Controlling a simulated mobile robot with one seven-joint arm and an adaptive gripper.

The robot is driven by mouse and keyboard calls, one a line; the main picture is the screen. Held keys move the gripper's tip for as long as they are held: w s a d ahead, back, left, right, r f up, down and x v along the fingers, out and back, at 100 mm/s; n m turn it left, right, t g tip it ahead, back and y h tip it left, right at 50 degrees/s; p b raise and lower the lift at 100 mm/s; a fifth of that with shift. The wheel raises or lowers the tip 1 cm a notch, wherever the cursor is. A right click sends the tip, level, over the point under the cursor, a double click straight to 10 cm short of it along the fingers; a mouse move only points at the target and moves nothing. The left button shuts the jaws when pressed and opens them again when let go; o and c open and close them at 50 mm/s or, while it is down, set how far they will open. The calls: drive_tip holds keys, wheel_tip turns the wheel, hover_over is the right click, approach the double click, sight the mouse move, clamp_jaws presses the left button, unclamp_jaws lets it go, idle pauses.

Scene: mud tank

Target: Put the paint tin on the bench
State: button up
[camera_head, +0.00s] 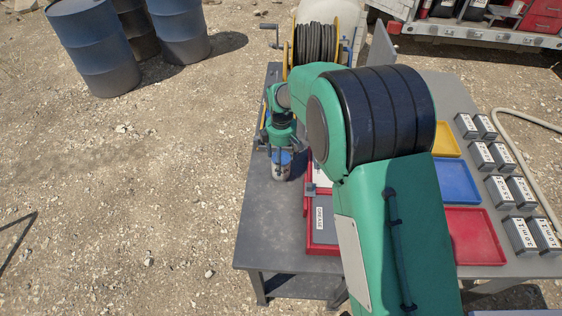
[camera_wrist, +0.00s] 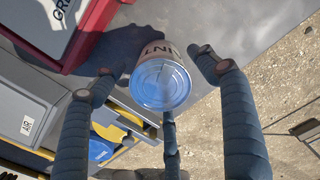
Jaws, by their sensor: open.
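The paint tin (camera_head: 281,170), with a blue lid and a pale label, appears to stand upright on the grey bench (camera_head: 262,222), near its left edge. In the wrist view the tin (camera_wrist: 160,85) shows its lid and part of a label with the letters "INT". My gripper (camera_head: 283,148) is open, directly above the tin. In the wrist view its fingers (camera_wrist: 155,85) spread around the tin, with gaps visible at the sides. Whether the lower finger touches the tin cannot be told.
A red-edged box labelled "GREASE" (camera_head: 321,233) lies right of the tin. Yellow (camera_head: 446,144), blue (camera_head: 457,181) and red (camera_head: 473,237) trays and several labelled blocks (camera_head: 519,236) fill the right side. A cable reel (camera_head: 315,44) stands at the back. The bench's front left corner is clear.

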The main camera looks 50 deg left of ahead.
wheel_tip(320, 180, up, 10)
drive_tip(key=shift+r+p, duration=0.2)
drive_tip(key=shift+p, duration=0.85)
idle(0.4)
